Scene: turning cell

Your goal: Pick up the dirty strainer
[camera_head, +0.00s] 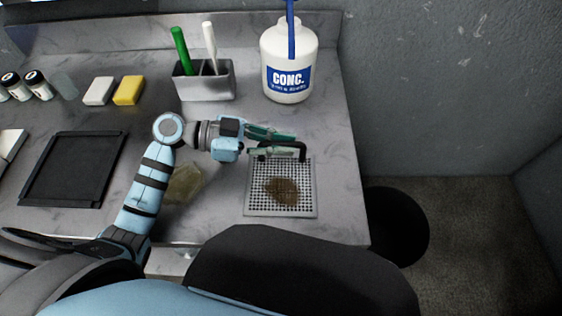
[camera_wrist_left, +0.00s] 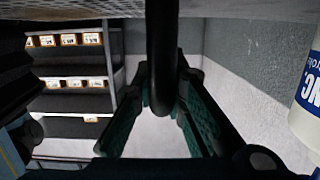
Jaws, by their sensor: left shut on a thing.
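The dirty strainer (camera_head: 307,190) is a square, light grey perforated plate with a brown stain in its middle and a dark bent handle at its far edge. It is at the right front of the counter in the head view. My left gripper (camera_head: 284,144) reaches in from the left and is shut on the handle. In the left wrist view the dark handle (camera_wrist_left: 161,60) stands between the green-padded fingers of my left gripper (camera_wrist_left: 160,110). I cannot tell whether the plate touches the counter. My right gripper is not in view.
A white CONC. bottle (camera_head: 289,75) and a grey holder (camera_head: 204,82) with green and white handles stand behind. A white sponge (camera_head: 99,91), a yellow sponge (camera_head: 129,90) and a black tray (camera_head: 73,170) are at left. A yellowish translucent piece (camera_head: 184,184) lies beside my arm.

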